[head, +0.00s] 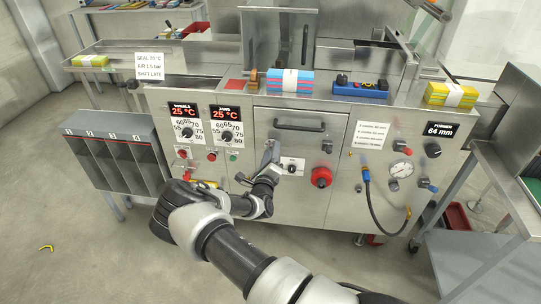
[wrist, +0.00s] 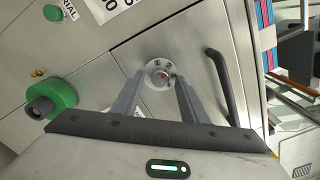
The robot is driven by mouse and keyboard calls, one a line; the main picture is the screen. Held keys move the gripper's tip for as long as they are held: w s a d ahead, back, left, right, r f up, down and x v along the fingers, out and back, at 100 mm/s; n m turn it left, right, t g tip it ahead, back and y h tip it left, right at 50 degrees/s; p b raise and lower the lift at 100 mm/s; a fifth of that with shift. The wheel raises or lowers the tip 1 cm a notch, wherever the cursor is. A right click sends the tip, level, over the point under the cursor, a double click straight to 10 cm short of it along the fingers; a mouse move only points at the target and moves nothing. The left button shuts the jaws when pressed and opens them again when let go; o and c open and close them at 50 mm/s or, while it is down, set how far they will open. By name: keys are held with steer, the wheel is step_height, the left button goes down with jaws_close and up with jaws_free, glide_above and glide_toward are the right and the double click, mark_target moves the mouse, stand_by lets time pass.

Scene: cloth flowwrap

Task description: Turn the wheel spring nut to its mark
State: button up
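The wheel spring nut appears in the wrist view as a small round metal nut (wrist: 163,77) on a pale disc with small dark marks, set in the steel front panel. My gripper (wrist: 161,86) is open, its two grey fingers reaching towards the panel on either side of the nut. A gap shows between the fingers, and I cannot tell whether either touches the nut. The nut is hidden there by the fingers.
A dark door handle (wrist: 221,86) is close to the right finger in the wrist view. A green knob (wrist: 64,93) lies to the left.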

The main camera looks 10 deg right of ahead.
steer(key=p+v, duration=0.2)
steer(key=v, duration=1.5)
steer(key=shift+s, duration=0.2)
steer(key=shift+r, duration=0.15)
steer(key=s+d+r+m+g+h, duration=0.4)
steer(key=d+r+m+g, duration=0.3)
steer(key=m, duration=0.4)
steer(key=s+d+r+m+g+h, duration=0.45)
steer(key=d+r+m, duration=0.25)
steer(key=r+m, duration=0.3)
steer(key=s+r+m+g+y, duration=0.4)
steer(key=s+m+g, duration=0.1)
steer(key=s+m, duration=0.35)
steer(key=s+a+r+m+t+y, duration=0.2)
steer(key=s+a+r+m+y, duration=0.25)
steer(key=r+m, duration=0.25)
steer(key=s+a+r+m+t+y, duration=0.3)
steer(key=s+a+r+m+y, duration=0.15)
steer(key=s+r+m, duration=0.2)
step_height(320, 180, up, 14)
steer(key=y+p, duration=0.1)
steer(key=p, duration=1.2)
steer(key=shift+d, duration=0.2)
